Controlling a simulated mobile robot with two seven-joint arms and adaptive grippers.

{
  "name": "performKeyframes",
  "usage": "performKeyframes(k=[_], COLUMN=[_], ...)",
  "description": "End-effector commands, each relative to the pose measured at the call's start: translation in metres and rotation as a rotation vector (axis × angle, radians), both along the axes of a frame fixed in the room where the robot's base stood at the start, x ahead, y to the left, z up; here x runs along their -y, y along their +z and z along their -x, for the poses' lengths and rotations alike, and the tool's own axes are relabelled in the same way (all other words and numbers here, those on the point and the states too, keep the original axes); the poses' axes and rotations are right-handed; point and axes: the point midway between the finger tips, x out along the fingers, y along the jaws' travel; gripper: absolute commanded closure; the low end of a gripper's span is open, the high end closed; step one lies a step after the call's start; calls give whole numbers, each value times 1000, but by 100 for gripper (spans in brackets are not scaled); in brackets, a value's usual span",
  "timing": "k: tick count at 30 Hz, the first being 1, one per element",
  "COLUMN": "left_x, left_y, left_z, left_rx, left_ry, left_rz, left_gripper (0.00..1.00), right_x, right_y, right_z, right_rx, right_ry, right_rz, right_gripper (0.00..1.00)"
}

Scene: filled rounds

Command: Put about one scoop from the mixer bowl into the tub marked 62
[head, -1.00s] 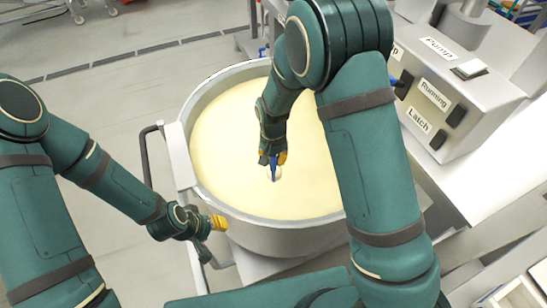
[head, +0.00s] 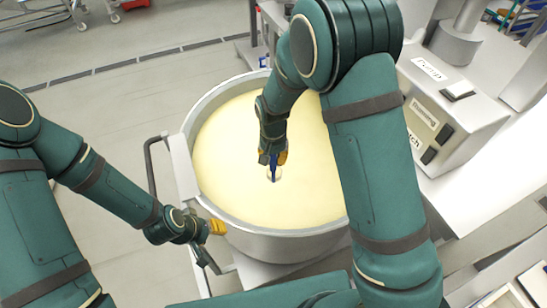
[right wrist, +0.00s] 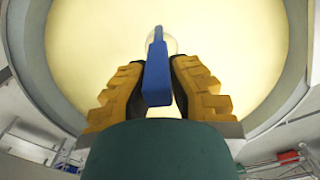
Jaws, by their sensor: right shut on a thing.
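The large metal mixer bowl (head: 190,190) is filled with smooth pale yellow stuff (head: 235,150). My right gripper (head: 273,157) is over the bowl, pointing down. It is shut on the blue handle of a scoop (head: 272,171). In the right wrist view the handle (right wrist: 157,70) stands between the yellow fingers, and the scoop's clear round head lies beyond it against the yellow surface. I cannot tell how deep the head sits. My left gripper (head: 217,227) is outside the bowl's lower left rim, and its jaw opening is unclear. No tub marked 62 shows.
A control box (head: 440,110) with switches and labels, one reading Pump, stands right of the bowl. A dark bar handle (head: 150,170) stands at the bowl's left. The floor (head: 100,120) at the left is open, with wheeled racks (head: 30,25) at the back.

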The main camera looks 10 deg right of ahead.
Motion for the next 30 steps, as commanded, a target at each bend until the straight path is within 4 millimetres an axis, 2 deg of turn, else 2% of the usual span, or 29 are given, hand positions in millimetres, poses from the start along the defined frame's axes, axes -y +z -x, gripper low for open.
performKeyframes(k=[14, 24, 30], left_x=[0, 0, 0], left_y=[25, 31, 32], left_z=[-1, -1, -1], left_rx=[0, 0, -1], left_ry=[-3, -5, -5], left_rz=[2, 2, 3], left_gripper=[53, 53, 53], right_x=[0, 0, 0], right_y=[33, 53, 58], right_z=[0, 0, 0], right_rx=[1, 2, 1], right_ry=[0, 0, 0], right_rz=[-1, 0, -1], right_gripper=[100, 100, 100])
